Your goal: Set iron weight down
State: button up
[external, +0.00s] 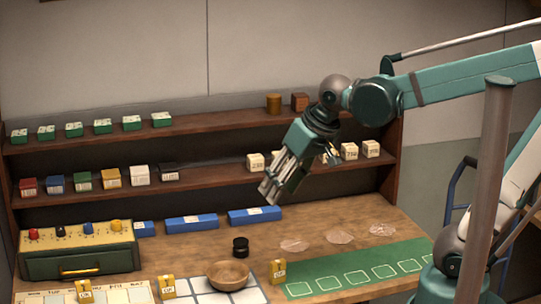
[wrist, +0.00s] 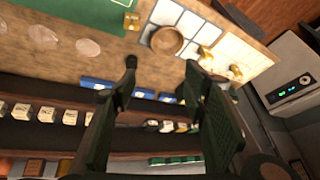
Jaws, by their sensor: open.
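A small black iron weight (external: 240,246) stands upright on the wooden counter, behind the wooden bowl. My gripper (external: 272,194) is open and empty, tilted down, in the air above the counter and in front of the shelves. It is higher than the weight and a little to its right in the external view. In the wrist view the two fingers of my gripper (wrist: 160,68) are spread apart with nothing between them. A dark shape by the left fingertip there may be the weight, but finger and weight are hard to tell apart.
The wooden bowl (external: 229,275) sits on a white-tiled area. A green mat (external: 362,272) with outlined squares lies to the right, clear dishes (external: 340,237) behind it. Blue boxes (external: 192,222) line the back; a green cabinet (external: 80,251) stands left. Shelves (external: 210,189) hold small boxes.

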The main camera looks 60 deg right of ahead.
jog(key=s+a+n+t, duration=0.1)
jog(key=s+a+n, duration=0.1)
jog(key=s+n, duration=0.2)
jog(key=shift+s+a+t+y, duration=0.3)
jog(key=shift+s+a, duration=0.1)
jog(key=shift+s, duration=0.9)
